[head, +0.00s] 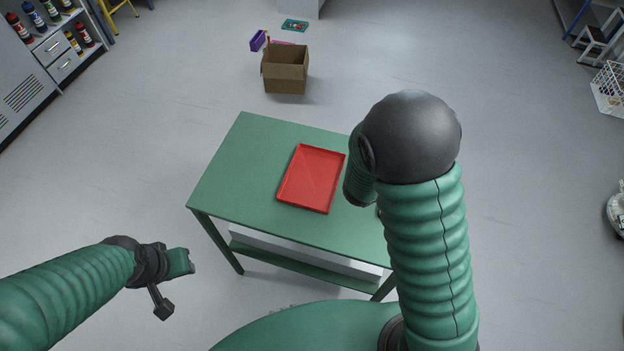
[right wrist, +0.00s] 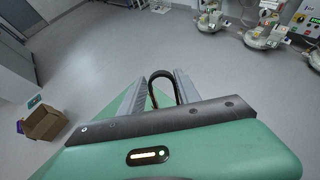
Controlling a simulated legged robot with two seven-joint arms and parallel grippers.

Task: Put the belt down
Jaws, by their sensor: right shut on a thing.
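The belt (right wrist: 164,78), a black loop, shows in the right wrist view between the two grey fingers of my right gripper (right wrist: 164,92). My right gripper is shut on it, and the loop sticks out past the grip. In the head view the belt and my right gripper are hidden behind my right arm.
A green table (head: 240,165) stands in front of me with an empty red tray (head: 312,178) on it. Its left part is bare. A cardboard box (head: 285,78) lies on the floor beyond. Shelves with bottles stand far left. In the right wrist view, several machines stand on the floor.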

